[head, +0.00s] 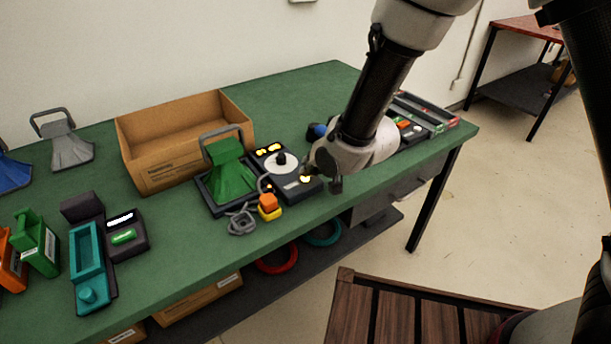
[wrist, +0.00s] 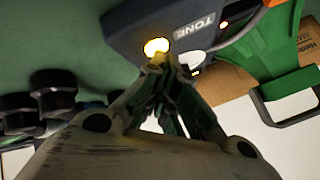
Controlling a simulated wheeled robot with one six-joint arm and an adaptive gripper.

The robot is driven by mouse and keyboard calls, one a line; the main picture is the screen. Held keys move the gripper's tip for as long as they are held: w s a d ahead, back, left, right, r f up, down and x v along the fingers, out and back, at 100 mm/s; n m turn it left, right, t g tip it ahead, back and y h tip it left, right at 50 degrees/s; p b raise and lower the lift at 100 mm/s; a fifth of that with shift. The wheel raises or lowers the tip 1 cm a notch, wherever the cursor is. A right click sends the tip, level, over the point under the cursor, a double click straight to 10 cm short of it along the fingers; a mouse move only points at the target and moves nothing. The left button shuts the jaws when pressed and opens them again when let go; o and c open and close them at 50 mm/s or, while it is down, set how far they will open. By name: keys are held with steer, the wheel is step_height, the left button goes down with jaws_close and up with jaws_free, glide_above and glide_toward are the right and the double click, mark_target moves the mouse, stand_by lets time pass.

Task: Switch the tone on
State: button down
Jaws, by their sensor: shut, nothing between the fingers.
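A dark control box (head: 298,190) with a white disc, a black knob and lit yellow lights stands on the green table. In the wrist view, the box (wrist: 140,18) carries a TONE label (wrist: 196,26). A glowing yellow round light or button (wrist: 156,47) sits near that label, and a white round part (wrist: 191,59) is beside it. My gripper (wrist: 160,64) is shut and empty, its fingertips right at the yellow light's edge; I cannot tell whether they touch it. In the head view, my gripper (head: 336,185) is at the box's right side, partly hidden by my wrist.
A green horn-shaped unit (head: 231,178) with a handle stands left of the box. An orange and yellow piece (head: 268,207) and a grey cable (head: 241,222) lie in front. An open cardboard box (head: 160,178) is behind. A tray of parts (head: 432,117) lies right.

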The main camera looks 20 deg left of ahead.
steer(key=shift+r, duration=0.45)
step_height(320, 180, up, 6)
stand_by(0.6)
stand_by(0.3)
